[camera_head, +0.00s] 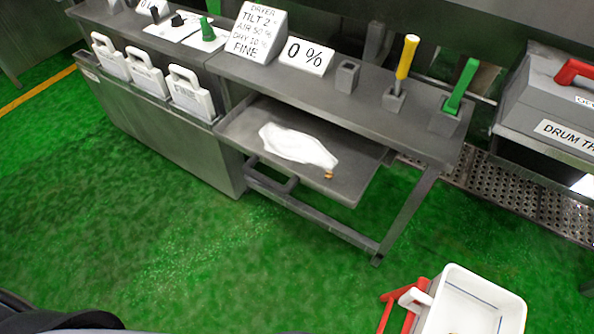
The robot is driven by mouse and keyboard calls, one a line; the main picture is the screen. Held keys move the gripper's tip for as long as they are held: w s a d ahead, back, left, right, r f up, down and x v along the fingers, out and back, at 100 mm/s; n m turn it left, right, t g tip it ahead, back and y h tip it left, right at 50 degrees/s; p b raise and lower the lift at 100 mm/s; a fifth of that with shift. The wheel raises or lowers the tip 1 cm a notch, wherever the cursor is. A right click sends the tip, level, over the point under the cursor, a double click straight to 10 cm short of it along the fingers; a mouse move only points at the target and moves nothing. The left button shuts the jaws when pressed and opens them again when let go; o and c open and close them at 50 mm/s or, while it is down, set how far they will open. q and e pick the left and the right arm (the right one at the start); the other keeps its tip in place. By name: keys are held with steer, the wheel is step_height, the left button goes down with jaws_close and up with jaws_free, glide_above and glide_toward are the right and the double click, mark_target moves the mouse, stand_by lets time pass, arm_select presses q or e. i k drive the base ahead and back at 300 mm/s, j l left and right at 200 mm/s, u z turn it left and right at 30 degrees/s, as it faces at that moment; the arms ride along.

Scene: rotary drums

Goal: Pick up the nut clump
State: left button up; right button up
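A small brown-orange lump (328,174), which looks like the nut clump, lies on the grey pull-out tray (352,187) under the counter. It is near the tray's front right part, at the right tip of a flat white patch (298,145). It is too small to make out its shape. Neither of my grippers is in view.
The grey counter (425,131) above carries signs, a yellow-handled tool (406,57) and a green-handled tool (461,87). The tray has a dark front handle (270,177). White containers (190,93) stand left. A white bin (510,310) is lower right. Green floor is clear in front.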

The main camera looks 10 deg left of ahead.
mark_target(329, 174)
steer(key=k+l+u, duration=0.2)
steer(key=u, duration=0.2)
steer(key=k+l+u, duration=0.1)
steer(key=k+u, duration=0.55)
steer(key=u, duration=0.2)
